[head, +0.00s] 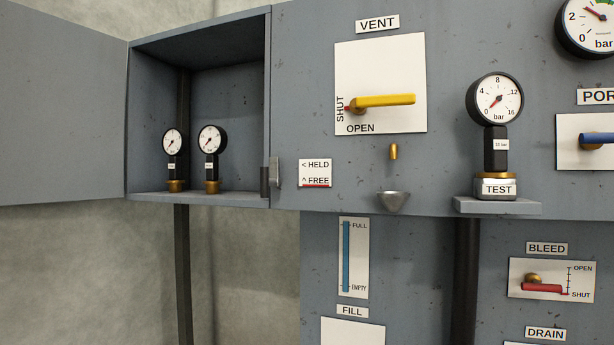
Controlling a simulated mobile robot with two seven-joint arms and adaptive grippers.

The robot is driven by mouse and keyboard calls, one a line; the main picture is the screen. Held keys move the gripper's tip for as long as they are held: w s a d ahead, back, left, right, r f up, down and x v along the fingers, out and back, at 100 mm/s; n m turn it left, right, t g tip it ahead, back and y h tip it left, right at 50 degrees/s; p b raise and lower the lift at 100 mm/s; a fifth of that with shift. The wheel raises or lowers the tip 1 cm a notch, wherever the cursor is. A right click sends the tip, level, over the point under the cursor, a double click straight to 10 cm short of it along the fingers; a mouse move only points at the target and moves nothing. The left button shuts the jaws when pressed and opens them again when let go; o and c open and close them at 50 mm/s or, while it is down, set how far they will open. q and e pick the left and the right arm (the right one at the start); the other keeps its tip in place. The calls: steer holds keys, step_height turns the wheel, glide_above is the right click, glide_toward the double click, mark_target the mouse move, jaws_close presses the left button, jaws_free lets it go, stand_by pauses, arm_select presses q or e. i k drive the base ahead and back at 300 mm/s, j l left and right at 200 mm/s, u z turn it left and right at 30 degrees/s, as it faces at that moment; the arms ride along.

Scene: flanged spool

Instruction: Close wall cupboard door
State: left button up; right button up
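The wall cupboard (228,55) is a grey open-fronted box at the upper left. Its grey door (60,110) is swung wide open to the left, hinged at the cupboard's left edge. Two small gauges stand inside on the cupboard floor, one at the left (173,150) and one at the right (211,150). A small metal latch piece (274,172) is on the cupboard's right edge. Neither of my grippers shows in the head view.
Right of the cupboard is a grey panel with a yellow VENT lever (385,101), a small funnel (393,201), and a TEST gauge (495,110) on a protruding shelf (497,206). A red BLEED lever (541,288) sits lower right. The space before the cupboard looks clear.

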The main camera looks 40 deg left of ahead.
mark_target(63, 82)
steer(key=u, duration=2.05)
steer(key=i+j+u, duration=0.1)
steer(key=u, duration=0.35)
steer(key=i+j+u, duration=0.15)
steer(key=u, duration=0.3)
steer(key=i+u, duration=0.15)
steer(key=u, duration=0.35)
